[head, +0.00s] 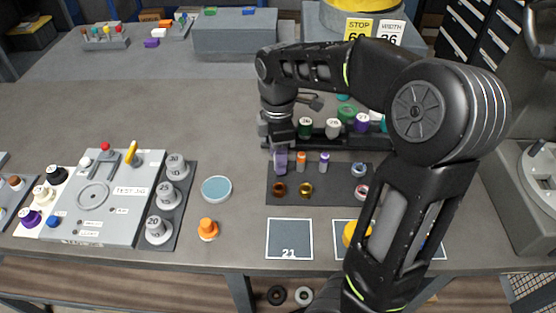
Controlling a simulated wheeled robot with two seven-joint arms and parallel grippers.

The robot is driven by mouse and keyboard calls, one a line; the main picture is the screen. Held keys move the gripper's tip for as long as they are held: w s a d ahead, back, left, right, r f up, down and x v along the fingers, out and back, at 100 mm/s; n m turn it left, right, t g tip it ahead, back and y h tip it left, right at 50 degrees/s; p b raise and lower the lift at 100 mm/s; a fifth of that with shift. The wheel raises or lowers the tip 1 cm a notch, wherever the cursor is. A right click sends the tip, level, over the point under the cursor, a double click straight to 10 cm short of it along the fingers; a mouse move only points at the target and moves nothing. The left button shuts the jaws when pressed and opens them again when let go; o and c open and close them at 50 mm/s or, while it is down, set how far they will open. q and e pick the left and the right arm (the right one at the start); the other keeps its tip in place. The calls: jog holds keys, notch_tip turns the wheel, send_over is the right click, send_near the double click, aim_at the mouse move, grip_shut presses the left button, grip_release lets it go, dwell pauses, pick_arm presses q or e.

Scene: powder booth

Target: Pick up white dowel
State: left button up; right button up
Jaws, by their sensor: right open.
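My right gripper (279,144) points down over the back left corner of a dark mat (330,196). It is open. Directly below it stands a small pale lavender piece (280,162); whether the fingers are around it or only above it I cannot tell. To its right stand small pieces with orange (301,161) and purple (324,162) tops, and a pale piece (359,170) stands at the right. I cannot make out for certain which piece is the white dowel. My left gripper is not in view.
Behind the mat is a dark rack (333,140) with several capped pieces. A test jig (107,196), a blue disc (216,189) and an orange knob (208,229) are left.

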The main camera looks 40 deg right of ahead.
jog(key=shift+c, duration=0.2)
grip_shut()
dwell(0.5)
